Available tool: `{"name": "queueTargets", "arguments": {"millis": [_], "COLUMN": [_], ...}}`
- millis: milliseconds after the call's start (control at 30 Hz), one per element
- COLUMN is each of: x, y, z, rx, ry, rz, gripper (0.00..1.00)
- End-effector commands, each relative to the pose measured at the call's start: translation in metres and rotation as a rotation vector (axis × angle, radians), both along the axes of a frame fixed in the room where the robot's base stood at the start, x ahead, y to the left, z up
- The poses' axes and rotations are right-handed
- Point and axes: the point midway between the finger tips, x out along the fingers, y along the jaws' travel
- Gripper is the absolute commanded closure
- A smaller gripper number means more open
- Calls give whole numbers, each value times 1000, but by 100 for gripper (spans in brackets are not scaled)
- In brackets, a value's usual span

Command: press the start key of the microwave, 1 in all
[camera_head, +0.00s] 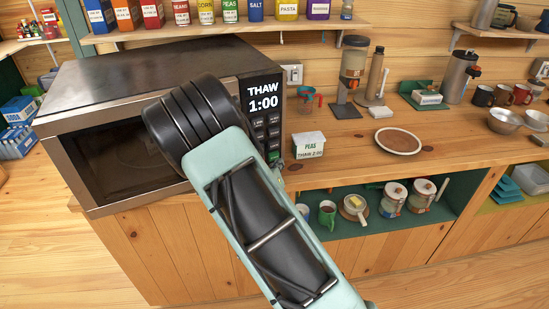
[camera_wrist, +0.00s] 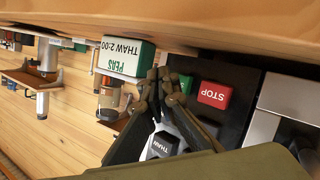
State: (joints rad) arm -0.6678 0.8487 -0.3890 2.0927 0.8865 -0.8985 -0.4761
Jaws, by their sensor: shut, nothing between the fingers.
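The microwave (camera_head: 110,75) stands on the counter at the left, door closed, and its display (camera_head: 262,95) reads THAW 1:00. The green key (camera_head: 273,156) shows low on its panel, partly beside my arm. In the wrist view, which is turned over, the green key (camera_wrist: 184,84) is next to the red STOP key (camera_wrist: 214,95). My gripper (camera_wrist: 165,82) is shut and empty, its tips close to the green key and partly overlapping it. I cannot tell whether they touch it. My arm hides the gripper in the head view.
A white and green box (camera_head: 308,145) labelled PEAS, THAW 2:00, stands right of the microwave, and in the wrist view it (camera_wrist: 124,57) is close beside my fingertips. A round plate (camera_head: 398,141) lies further right. A shelf of tins (camera_head: 228,28) runs above.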

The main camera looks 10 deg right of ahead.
Motion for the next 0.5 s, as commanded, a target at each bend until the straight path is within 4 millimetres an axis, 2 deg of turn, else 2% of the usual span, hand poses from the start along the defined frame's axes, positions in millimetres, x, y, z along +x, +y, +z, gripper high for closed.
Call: {"name": "queueTargets", "arguments": {"millis": [500], "x": [8], "y": [2], "z": [0], "rx": [0], "ry": [0], "rz": [-1], "gripper": [100]}}
